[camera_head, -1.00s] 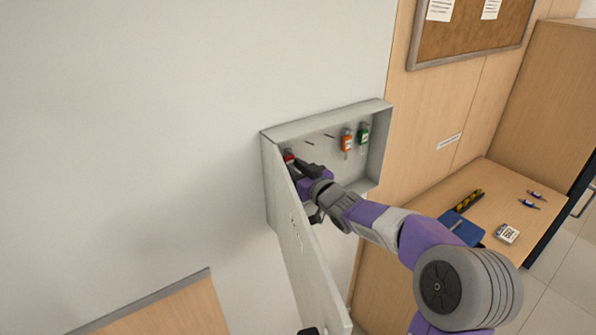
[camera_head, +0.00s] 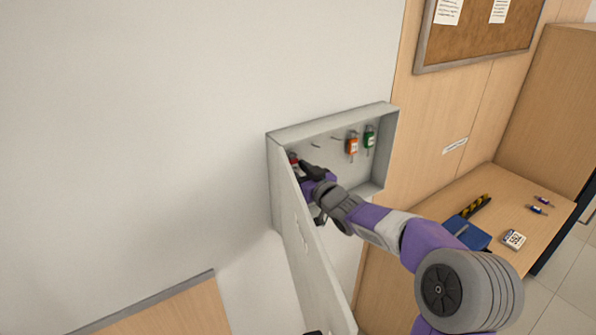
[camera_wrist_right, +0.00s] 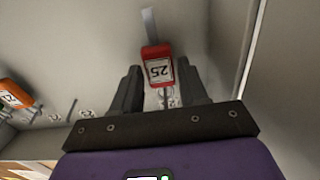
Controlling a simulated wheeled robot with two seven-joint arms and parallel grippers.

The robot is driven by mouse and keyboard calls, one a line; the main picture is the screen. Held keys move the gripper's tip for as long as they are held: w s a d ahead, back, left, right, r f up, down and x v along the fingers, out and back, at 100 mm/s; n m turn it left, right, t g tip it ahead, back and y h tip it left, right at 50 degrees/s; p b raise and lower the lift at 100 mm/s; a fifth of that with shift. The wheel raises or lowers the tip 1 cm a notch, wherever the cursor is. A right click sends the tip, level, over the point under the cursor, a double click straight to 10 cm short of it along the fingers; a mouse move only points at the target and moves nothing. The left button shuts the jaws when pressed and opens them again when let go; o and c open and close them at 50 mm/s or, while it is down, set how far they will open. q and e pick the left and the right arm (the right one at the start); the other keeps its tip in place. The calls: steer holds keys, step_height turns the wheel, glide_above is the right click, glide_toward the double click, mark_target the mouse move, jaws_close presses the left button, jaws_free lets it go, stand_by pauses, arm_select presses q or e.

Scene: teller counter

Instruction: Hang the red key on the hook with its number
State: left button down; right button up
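The red key (camera_wrist_right: 158,66), its tag reading 25 upside down, sits between the fingertips of my right gripper (camera_wrist_right: 160,80) in the wrist view. The fingers look closed on the sides of the tag. In the head view the red tag (camera_head: 293,158) shows at the left inside the key cabinet (camera_head: 335,121), with my right gripper (camera_head: 305,168) beside it. A pale strip (camera_wrist_right: 149,22) extends beyond the tag; I cannot tell whether the key is on a hook. A dark tip at the bottom edge of the head view may be my left gripper (camera_head: 312,332).
An orange key (camera_head: 352,144) and a green key (camera_head: 369,136) hang at the cabinet's right. Bare hooks (camera_head: 316,143) stand between. The open cabinet door (camera_head: 310,255) is close to my right arm. A desk (camera_head: 520,195) with small items is at the right.

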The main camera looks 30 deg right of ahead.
steer(key=o, duration=0.3)
steer(key=s, duration=0.7)
steer(key=shift+s+d, duration=0.3)
steer(key=shift+f, duration=0.1)
